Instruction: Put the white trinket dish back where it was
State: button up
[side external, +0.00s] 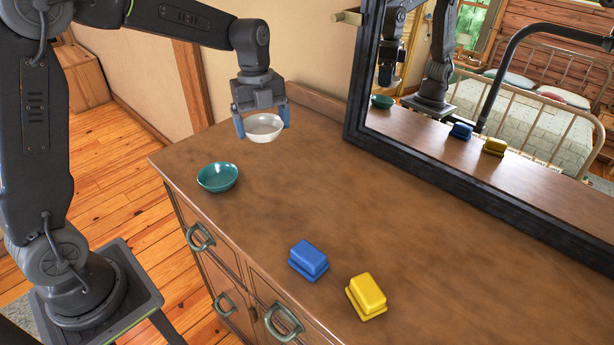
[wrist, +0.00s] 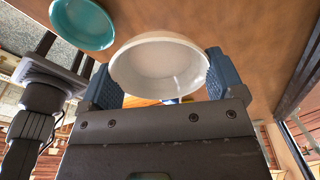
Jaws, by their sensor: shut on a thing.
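The white trinket dish (side external: 264,126) is held above the dresser top near its back left part. My gripper (side external: 262,121) is shut on it, with a blue finger on each side of the dish. In the wrist view the white dish (wrist: 160,64) sits between the two fingers, with its open side showing and no contents seen. Where the dish stood before is not shown by any mark I can see.
A teal dish (side external: 217,177) stands near the dresser's left edge; it also shows in the wrist view (wrist: 82,24). A blue lidded box (side external: 308,260) and a yellow one (side external: 367,296) stand nearer the front. A dark-framed mirror (side external: 480,185) rises at the back. The dresser's middle (side external: 350,210) is clear.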

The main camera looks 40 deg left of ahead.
send_over(307, 184)
notch_tip(307, 184, down, 6)
jog(key=shift+a, duration=0.1)
jog(key=shift+f, duration=1.95)
jog(key=shift+f, duration=0.1)
jog(key=o, duration=0.7)
notch_tip(307, 184, up, 12)
jog(key=a, duration=0.1)
jog(key=shift+w+a, duration=0.2)
jog(key=shift+w, duration=0.1)
